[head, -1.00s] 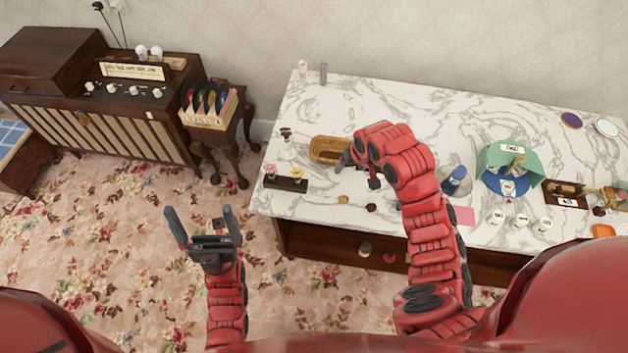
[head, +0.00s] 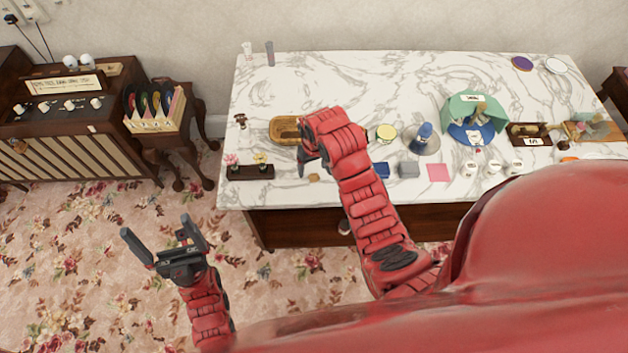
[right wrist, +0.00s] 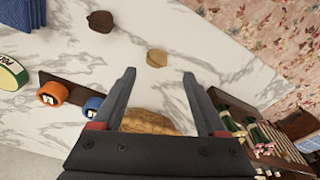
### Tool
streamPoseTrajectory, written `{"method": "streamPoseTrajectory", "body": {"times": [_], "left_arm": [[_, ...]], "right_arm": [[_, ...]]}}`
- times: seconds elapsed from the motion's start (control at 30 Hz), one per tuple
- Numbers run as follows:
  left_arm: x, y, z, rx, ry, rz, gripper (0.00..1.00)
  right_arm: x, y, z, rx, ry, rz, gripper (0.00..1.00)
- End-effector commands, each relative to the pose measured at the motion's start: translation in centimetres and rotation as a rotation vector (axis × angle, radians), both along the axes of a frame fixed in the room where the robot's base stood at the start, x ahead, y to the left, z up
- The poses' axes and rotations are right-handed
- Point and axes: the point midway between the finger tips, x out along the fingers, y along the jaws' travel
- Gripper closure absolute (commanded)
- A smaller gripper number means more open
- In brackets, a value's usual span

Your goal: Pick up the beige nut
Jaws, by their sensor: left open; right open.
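The beige nut (head: 313,177) lies on the marble tabletop near its front edge. In the right wrist view the beige nut (right wrist: 157,58) shows between the lines of the fingers, just beyond their tips. My right gripper (head: 306,165) is open and empty, over the table beside the nut; its fingers (right wrist: 159,74) point toward the nut without holding it. My left gripper (head: 162,240) is open and empty, over the carpet in front of the table. A dark brown nut (right wrist: 101,21) lies near the beige one in the right wrist view; my arm seems to hide it in the head view.
A wicker basket (head: 284,138) stands behind the right gripper. A dark planter with flowers (head: 250,172) is to the left. Blue and grey blocks (head: 409,170) and a pink square (head: 438,172) lie right of my arm. A radio cabinet (head: 75,120) stands left.

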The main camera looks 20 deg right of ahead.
Motion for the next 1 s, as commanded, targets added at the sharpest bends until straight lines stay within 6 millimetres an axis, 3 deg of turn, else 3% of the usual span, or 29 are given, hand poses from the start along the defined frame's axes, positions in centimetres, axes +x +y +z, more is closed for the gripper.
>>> {"method": "streamPoseTrajectory", "body": {"times": [0.17,0.3,0.5,0.8,1.0], "left_arm": [[0.0,0.0,1.9,0.0,-0.001,0.0,0.0],[0.0,0.0,3.2,0.0,0.0,0.0,0.0],[0.0,0.0,3.6,0.0,0.0,0.0,0.0],[0.0,0.0,3.6,0.0,0.0,0.0,0.0],[0.0,0.0,3.6,0.0,0.0,0.0,0.0]], "right_arm": [[-0.2,-0.4,-1.0,-0.003,0.006,0.0,0.25],[-0.3,-0.6,-2.9,-0.002,0.009,0.0,0.25],[0.1,-0.5,-4.7,0.0,0.001,0.001,0.25],[0.2,-0.5,-5.1,0.0,0.0,0.001,0.25],[0.2,-0.5,-5.1,-0.001,0.0,0.0,0.59]]}}
